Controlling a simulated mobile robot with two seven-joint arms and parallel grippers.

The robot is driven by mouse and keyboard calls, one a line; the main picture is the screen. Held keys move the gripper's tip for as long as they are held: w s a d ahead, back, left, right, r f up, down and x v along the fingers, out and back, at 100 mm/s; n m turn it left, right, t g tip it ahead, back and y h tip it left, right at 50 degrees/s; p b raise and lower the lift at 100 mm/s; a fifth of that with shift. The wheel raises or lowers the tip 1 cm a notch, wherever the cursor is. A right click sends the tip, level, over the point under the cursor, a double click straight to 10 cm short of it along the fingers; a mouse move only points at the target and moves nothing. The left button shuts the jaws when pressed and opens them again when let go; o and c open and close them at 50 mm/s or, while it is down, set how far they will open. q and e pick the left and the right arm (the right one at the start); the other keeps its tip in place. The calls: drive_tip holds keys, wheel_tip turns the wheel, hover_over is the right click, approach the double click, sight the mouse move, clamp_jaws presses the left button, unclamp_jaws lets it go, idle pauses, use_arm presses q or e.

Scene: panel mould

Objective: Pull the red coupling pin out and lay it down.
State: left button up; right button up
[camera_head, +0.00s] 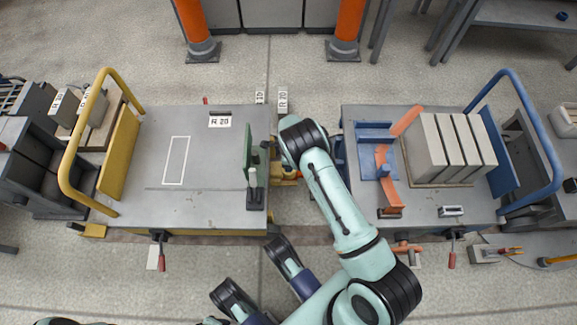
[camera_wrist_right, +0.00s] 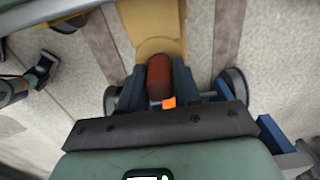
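The red coupling pin (camera_wrist_right: 159,76) stands in the middle of the right wrist view, at the end of the yellow coupling tongue (camera_wrist_right: 150,25). A small orange piece (camera_wrist_right: 168,103) shows just below it. My right gripper (camera_wrist_right: 159,85) has its two slate-blue fingers on either side of the pin, with no clear gap. The pin's lower part is hidden. In the head view my right wrist (camera_head: 302,138) is over the gap between two carts and covers the pin. A bit of the yellow tongue (camera_head: 287,178) shows there.
The left cart (camera_head: 215,165) has a yellow rail, a white outlined rectangle (camera_head: 176,160) on bare deck, and a green upright plate (camera_head: 248,152) near the gap. The right cart (camera_head: 440,197) carries grey blocks (camera_head: 455,145), blue and orange parts, and a blue rail (camera_head: 530,120).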

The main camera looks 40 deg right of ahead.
clamp_jaws()
drive_tip(key=shift+r+p, duration=1.55)
drive_tip(key=shift+r, duration=1.05)
drive_tip(key=shift+r+p, duration=1.25)
drive_tip(key=shift+r, duration=1.15)
drive_tip(key=shift+r, duration=0.1)
drive_tip(key=shift+r+p, duration=1.1)
drive_tip(key=shift+r, duration=0.85)
